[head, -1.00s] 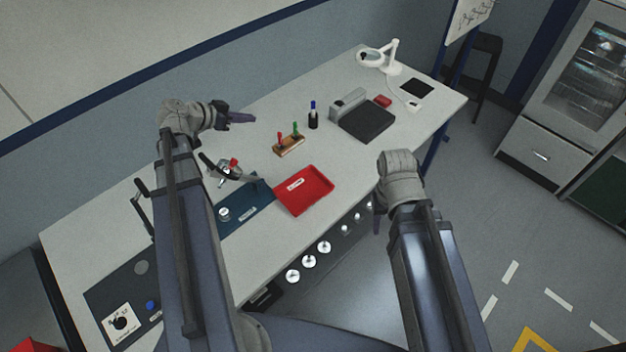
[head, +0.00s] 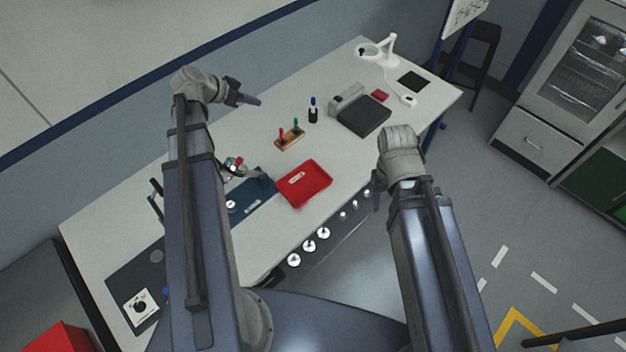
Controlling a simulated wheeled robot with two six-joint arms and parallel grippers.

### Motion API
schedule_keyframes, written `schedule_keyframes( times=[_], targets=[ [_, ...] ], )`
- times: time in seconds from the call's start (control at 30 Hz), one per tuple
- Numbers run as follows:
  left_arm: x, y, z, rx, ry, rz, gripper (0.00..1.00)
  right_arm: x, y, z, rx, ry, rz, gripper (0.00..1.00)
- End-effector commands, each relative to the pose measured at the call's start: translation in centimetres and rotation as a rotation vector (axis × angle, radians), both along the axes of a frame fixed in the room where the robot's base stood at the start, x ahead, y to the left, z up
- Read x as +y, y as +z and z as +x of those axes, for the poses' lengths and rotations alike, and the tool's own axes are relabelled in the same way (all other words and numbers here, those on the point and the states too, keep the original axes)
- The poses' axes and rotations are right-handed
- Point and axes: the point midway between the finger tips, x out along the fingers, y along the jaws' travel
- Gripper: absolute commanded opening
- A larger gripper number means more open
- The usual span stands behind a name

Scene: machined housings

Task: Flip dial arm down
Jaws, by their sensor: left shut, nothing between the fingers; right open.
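A small silver machined housing with a red part (head: 235,165) stands by the blue mat (head: 248,208), left of the red tray. My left forearm hides part of it, and I cannot make out the position of a dial arm on it. My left gripper (head: 256,100) is shut and empty, above the back of the table, behind the housing and apart from it. My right gripper (head: 377,200) is open and empty near the table's front edge, fingers pointing down.
A red tray (head: 318,187), a wooden block with coloured-handled tools (head: 290,139), a blue-capped bottle (head: 313,114) and a dark plate (head: 364,117) occupy the table. A white dial panel (head: 139,307) is at the near left. A white lamp (head: 388,52) stands at the far end.

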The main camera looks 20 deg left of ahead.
Motion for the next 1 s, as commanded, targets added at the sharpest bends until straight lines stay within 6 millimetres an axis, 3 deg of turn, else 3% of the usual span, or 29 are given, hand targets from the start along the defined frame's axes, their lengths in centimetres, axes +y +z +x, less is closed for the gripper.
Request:
schedule_keyframes(
  times=[0.03, 0.4, 0.7, 1.0],
  targets=[
    [-1.4, -0.5, -0.2, 0.030, -0.001, -0.007, 0.00, 0.0, -0.2, 0.0, 0.000, 0.000, 0.000, 0.50],
    [-7.7, -3.0, -2.6, 0.248, 0.055, -0.024, 0.00, 0.0, -0.3, 0.0, 0.000, 0.000, 0.000, 0.50],
    [-12.3, -5.0, -5.4, 0.421, 0.135, 0.002, 0.00, 0.0, -0.6, 0.0, 0.000, 0.000, 0.000, 0.50],
    [-16.3, -7.8, -8.6, 0.566, 0.241, 0.066, 0.00, 0.0, -2.3, 0.0, 0.000, 0.000, 0.000, 0.50]
  ],
)
